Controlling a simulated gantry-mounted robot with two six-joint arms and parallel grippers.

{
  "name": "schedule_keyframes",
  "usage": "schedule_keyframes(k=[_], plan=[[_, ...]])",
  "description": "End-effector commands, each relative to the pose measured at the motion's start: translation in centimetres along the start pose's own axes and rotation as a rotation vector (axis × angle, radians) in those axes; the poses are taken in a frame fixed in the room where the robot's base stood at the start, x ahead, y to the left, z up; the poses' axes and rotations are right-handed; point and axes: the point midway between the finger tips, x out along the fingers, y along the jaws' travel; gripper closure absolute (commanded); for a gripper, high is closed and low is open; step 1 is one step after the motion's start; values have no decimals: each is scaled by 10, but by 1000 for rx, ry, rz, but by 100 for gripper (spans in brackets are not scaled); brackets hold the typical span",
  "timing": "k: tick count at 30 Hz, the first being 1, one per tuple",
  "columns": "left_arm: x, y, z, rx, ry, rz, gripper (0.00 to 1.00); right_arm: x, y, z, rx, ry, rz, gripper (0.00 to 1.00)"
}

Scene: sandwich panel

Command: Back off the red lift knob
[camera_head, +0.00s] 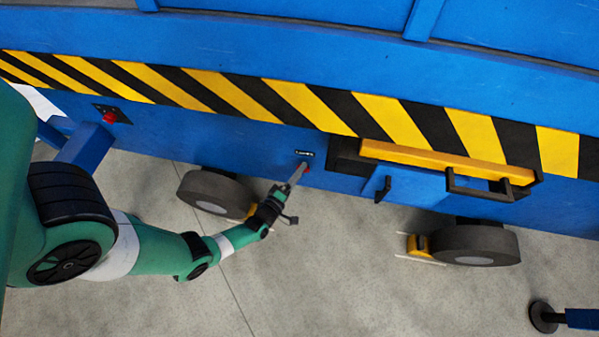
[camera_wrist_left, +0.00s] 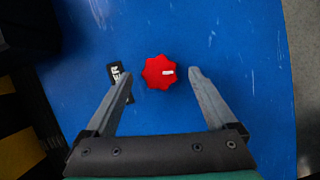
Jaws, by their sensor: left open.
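A red scalloped knob (camera_wrist_left: 159,72) with a white mark sits on the blue panel, between my open left fingers (camera_wrist_left: 160,74) in the left wrist view. A gap shows on each side of it; depth to the knob is hard to tell. In the head view the knob (camera_head: 307,170) shows small at the tip of my left gripper (camera_head: 300,172), partly hidden. A small black label (camera_head: 304,153) is above it; in the wrist view the left finger partly covers it and letters like "ER" show. My right gripper is not in view.
Another red knob (camera_head: 109,117) is on a black plate at the far left. A yellow bar (camera_head: 430,158) and black handles (camera_head: 480,188) stick out right of my gripper. Wheels with yellow chocks (camera_head: 418,245) stand below. Open concrete floor (camera_head: 330,270) lies in front.

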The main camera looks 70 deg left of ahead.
Motion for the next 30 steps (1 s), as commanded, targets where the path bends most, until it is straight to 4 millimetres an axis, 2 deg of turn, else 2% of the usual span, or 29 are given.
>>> schedule_keyframes(k=[9,13,18,30], plan=[[-74,4,1,1,-8,-3,10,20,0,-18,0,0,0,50],[-95,2,2,-1,-8,-2,10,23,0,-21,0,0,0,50],[-107,1,0,1,-2,-2,10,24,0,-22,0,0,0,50],[-107,0,0,0,0,-2,10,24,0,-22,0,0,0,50]])
